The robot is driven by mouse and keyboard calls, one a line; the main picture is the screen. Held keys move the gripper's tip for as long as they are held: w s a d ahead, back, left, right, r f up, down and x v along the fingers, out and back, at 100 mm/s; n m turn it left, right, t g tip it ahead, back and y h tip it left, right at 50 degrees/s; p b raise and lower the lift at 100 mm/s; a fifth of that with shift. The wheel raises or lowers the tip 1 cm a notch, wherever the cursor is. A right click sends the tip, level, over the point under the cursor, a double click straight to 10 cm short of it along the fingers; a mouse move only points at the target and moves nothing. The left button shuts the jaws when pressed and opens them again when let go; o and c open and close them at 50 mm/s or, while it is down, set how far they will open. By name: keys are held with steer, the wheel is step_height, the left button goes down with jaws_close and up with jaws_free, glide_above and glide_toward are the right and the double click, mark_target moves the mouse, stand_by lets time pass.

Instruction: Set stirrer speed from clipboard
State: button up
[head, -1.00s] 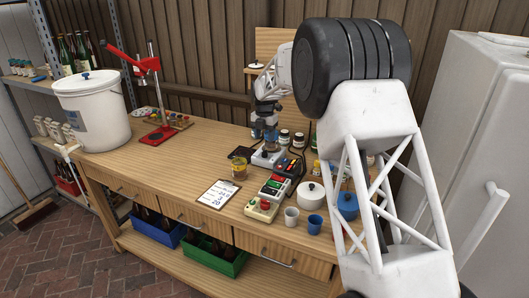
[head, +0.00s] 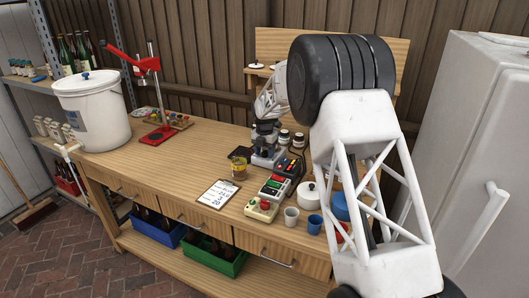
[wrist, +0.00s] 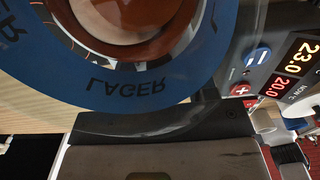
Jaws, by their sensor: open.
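The clipboard (head: 216,194) lies flat near the bench's front edge; its handwriting is too small to read surely. The stirrer looks to be the pale, low unit (head: 264,161) right of the amber glass, mostly covered by my gripper (head: 266,142). My gripper is open, pointing down over it; its fingertips are hard to make out. In the wrist view, a blue ring lettered LAGER (wrist: 125,85) with reddish-brown inside fills the top, very close. Dark gripper parts span the bottom. I cannot see the stirrer's dial or whether anything touches it.
A controller (wrist: 285,75) with lit 23.0 and 20.0 displays stands close beside the ring. The amber glass (head: 239,168), switch boxes (head: 273,187), a white pot (head: 307,195) and cups (head: 291,216) crowd around. The bench's left middle is clear.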

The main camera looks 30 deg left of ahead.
steer(key=c, duration=0.9)
steer(key=shift+c, duration=0.2)
steer(key=shift+m, duration=0.3)
steer(key=shift+r+m, duration=0.1)
steer(key=shift+m, duration=2.7)
steer(key=o, duration=0.9)
steer(key=shift+o, duration=0.2)
